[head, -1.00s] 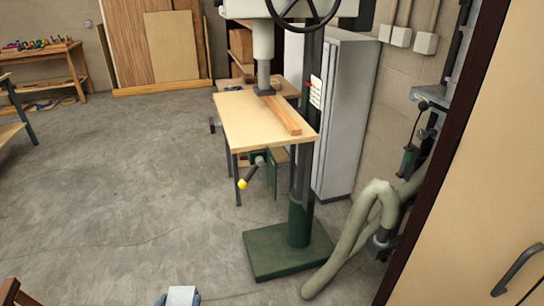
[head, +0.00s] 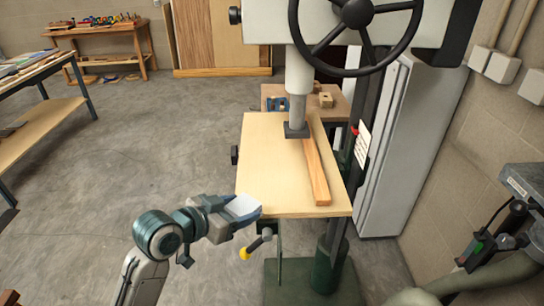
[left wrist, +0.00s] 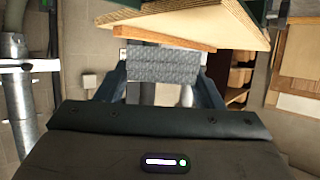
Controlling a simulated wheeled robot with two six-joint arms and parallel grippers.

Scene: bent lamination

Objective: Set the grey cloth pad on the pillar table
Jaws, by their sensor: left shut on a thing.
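The grey cloth pad (head: 243,207) looks pale in the head view, and its ribbed grey face shows in the left wrist view (left wrist: 163,66). My left gripper (head: 236,212) is shut on it and holds it at the near left corner of the pillar table. The pillar table (head: 272,165) is a pale wooden top under the drill head; its edge also shows in the left wrist view (left wrist: 195,17). The pad overlaps the table's corner in the picture; I cannot tell whether they touch. My right gripper is out of view.
A wooden strip (head: 317,175) lies along the right side of the tabletop. The drill spindle (head: 297,110) stands over its far part. The left front of the top is bare. A yellow-knobbed lever (head: 255,245) sticks out below the front edge.

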